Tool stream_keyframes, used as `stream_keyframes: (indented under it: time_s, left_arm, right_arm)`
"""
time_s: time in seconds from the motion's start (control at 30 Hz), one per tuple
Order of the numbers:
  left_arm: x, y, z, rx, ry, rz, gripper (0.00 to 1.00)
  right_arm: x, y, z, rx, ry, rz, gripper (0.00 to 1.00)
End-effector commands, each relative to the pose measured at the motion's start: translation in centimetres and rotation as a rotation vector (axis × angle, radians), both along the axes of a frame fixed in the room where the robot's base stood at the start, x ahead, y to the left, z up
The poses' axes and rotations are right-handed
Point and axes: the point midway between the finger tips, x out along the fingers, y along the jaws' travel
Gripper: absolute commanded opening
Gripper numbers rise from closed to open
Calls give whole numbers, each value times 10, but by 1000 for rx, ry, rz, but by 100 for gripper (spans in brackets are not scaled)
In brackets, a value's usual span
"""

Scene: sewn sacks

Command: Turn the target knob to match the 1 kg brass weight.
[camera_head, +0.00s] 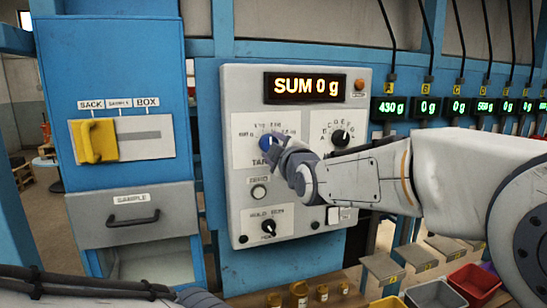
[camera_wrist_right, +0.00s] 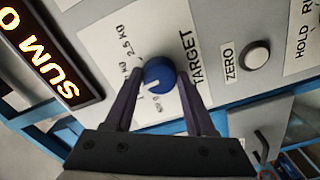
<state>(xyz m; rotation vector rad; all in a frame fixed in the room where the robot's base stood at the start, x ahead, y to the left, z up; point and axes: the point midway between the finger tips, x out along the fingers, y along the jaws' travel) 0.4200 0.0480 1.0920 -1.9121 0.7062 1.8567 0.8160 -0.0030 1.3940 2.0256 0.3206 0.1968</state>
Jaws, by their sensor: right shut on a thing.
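The blue target knob (camera_head: 266,142) sits on the grey control panel (camera_head: 240,215), above the word TARGET. In the right wrist view the knob (camera_wrist_right: 159,74) lies between the two fingers of my right gripper (camera_wrist_right: 158,84), which is shut on it. A white mark shows on the knob's face; the small scale labels around it are partly hidden, with 2.5 KG readable. In the head view my right gripper (camera_head: 272,146) covers part of the dial. Brass weights (camera_head: 299,294) stand on the bench at the bottom; their markings are too small to read. My left gripper is not seen.
The orange display (camera_head: 305,86) reads SUM 0 g. A black lettered knob (camera_head: 340,138), a ZERO button (camera_head: 259,192) and a HOLD/RUN knob (camera_head: 268,228) share the panel. A yellow slider handle (camera_head: 97,141) is at left. Coloured bins (camera_head: 473,282) stand at lower right.

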Motion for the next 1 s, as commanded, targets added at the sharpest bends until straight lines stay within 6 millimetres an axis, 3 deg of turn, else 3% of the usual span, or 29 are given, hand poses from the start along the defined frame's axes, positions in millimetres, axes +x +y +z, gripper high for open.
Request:
stream_keyframes:
  time_s: [0.4, 1.0]
  left_arm:
    - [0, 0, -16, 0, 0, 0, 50]
    - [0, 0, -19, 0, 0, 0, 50]
  right_arm:
    - [0, 0, -1, -233, -73, 0, 0]
    - [0, 0, -1, -287, -89, 1, 0]
